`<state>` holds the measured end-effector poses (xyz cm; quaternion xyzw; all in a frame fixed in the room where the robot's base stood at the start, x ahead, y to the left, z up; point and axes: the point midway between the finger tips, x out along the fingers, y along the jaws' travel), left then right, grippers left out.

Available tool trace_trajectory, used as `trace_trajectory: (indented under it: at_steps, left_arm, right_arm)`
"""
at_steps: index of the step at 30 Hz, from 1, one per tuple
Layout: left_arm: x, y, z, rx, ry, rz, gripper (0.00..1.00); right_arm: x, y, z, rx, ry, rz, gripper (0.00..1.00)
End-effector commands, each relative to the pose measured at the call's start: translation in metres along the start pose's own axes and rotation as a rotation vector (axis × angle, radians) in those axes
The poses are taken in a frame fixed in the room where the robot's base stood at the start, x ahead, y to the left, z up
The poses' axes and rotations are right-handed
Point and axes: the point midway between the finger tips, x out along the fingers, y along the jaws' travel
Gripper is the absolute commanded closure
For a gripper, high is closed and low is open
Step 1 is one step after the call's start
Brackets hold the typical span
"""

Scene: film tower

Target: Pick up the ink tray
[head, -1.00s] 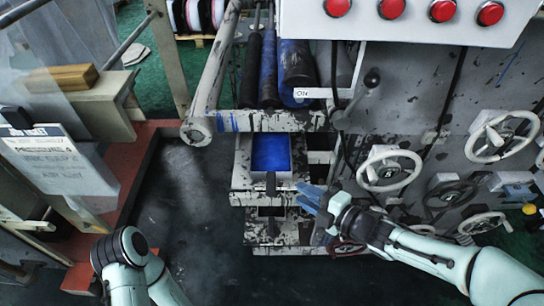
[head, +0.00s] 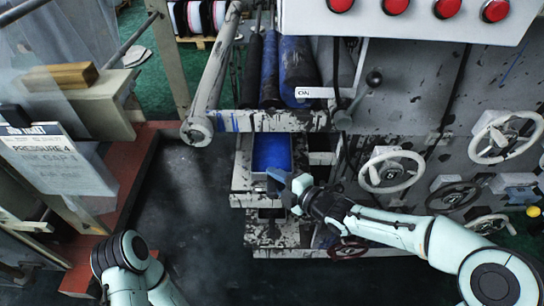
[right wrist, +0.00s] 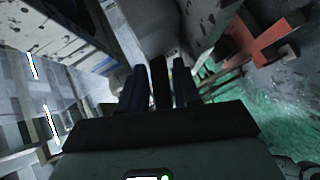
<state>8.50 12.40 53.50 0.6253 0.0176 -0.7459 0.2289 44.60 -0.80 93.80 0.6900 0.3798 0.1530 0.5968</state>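The ink tray (head: 285,178) is a pale box with bright blue ink inside, in the press frame below the rollers in the head view. My right gripper (head: 288,184) is at its front, pointing left toward it. Its blue fingers are apart, near where the tray's dark handle is; they partly hide it. In the right wrist view the fingers (right wrist: 158,90) stand on either side of a dark upright bar, probably the handle (right wrist: 158,76), with narrow gaps. The tray still sits in the frame. My left arm shows at the lower left, but its gripper is out of view.
Blue and black rollers (head: 296,70) lie above the tray. White handwheels (head: 391,172) and a grey panel stand to the right, near my right arm. A red-brown platform (head: 135,185) with a sign (head: 60,160) is at the left. The dark floor between is clear.

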Motion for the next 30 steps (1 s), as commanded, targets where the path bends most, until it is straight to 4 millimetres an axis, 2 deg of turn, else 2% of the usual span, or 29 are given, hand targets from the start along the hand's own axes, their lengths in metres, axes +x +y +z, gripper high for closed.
trace_trajectory:
  at_steps: [2, 4, 5, 30]
  left_arm:
    - [-0.0002, 0.0001, 0.0, 0.0, 0.0, 0.0, 0.47]
    - [-0.0002, 0.0001, -0.0001, 0.0, 0.0, 0.0, 0.47]
    - [-0.0002, 0.0001, -0.0001, 0.0, 0.0, 0.0, 0.47]
    - [-0.0001, 0.0, 0.0, 0.0, 0.0, 0.0, 0.47]
  right_arm:
    - [-0.0003, 0.0001, 0.0, 0.0, 0.0, 0.0, 0.71]
    - [-0.0003, 0.0001, 0.0, 0.0, 0.0, 0.0, 0.94]
    - [-0.0004, 0.0001, 0.0, 0.0, 0.0, 0.0, 1.0]
    - [-0.0006, 0.0002, 0.0001, 0.0, 0.0, 0.001, 1.0]
